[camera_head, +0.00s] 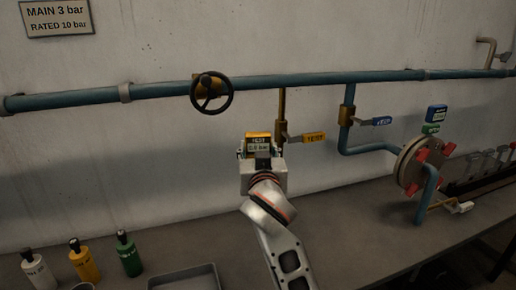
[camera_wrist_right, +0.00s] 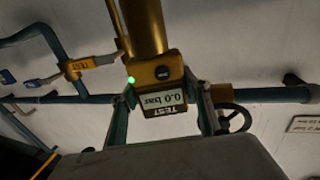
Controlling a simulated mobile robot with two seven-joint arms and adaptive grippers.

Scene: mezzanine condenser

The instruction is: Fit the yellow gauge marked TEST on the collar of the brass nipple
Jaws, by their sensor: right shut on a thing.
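My right gripper (camera_head: 260,158) is shut on the yellow gauge marked TEST (camera_head: 258,143). Its display reads 0.0 bar. In the right wrist view the gauge (camera_wrist_right: 160,96) appears upside down between the two fingers, with a green light at its side. The brass branch (camera_head: 282,105) drops from the blue pipe to a valve with a yellow TEST handle (camera_head: 313,138). The gauge is just left of and below this valve in the head view. In the wrist view a gold cylinder (camera_wrist_right: 143,28) meets the gauge. I cannot tell whether it is the nipple or part of the gauge. The collar is not clearly visible.
A black handwheel (camera_head: 211,93) is on the blue main pipe (camera_head: 300,81). A blue-handled valve (camera_head: 375,121) and a flange with red parts (camera_head: 414,163) stand right. Several bottles (camera_head: 85,260) and a grey tray (camera_head: 185,279) are on the bench at left.

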